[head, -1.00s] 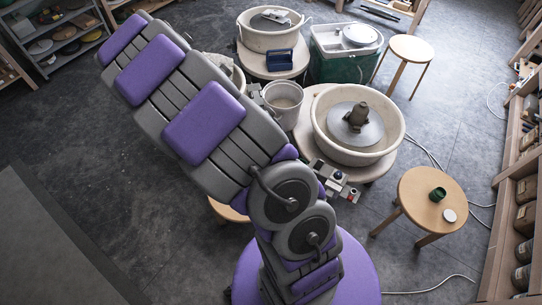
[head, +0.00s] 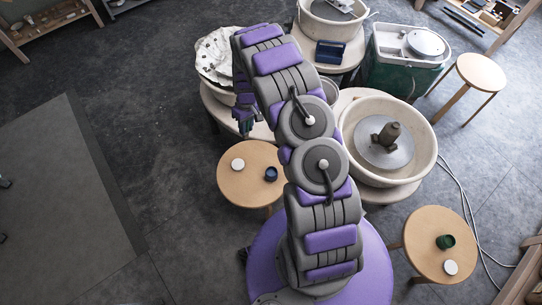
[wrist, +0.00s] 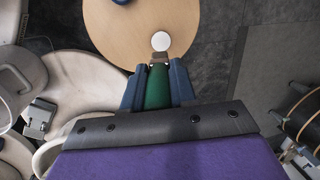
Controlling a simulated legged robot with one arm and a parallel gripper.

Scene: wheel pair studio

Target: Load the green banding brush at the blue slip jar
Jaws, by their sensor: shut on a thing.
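My gripper (head: 246,130) hangs above and just behind the near left stool in the head view. In the wrist view its dark blue fingers (wrist: 157,88) are shut on the green banding brush (wrist: 157,91). The brush's brown tip (wrist: 159,59) points toward the stool and appears just below a white disc (wrist: 161,41); its height above the stool is unclear. The blue slip jar (head: 271,174) stands on that stool, right of the disc. In the wrist view only a sliver of the jar (wrist: 122,1) shows at the top edge.
The near left stool (head: 245,190) is otherwise clear. A green jar (head: 445,242) and another white disc stand on the right stool (head: 425,262). A large basin (head: 425,150) stands right of my arm. Floor is free at left.

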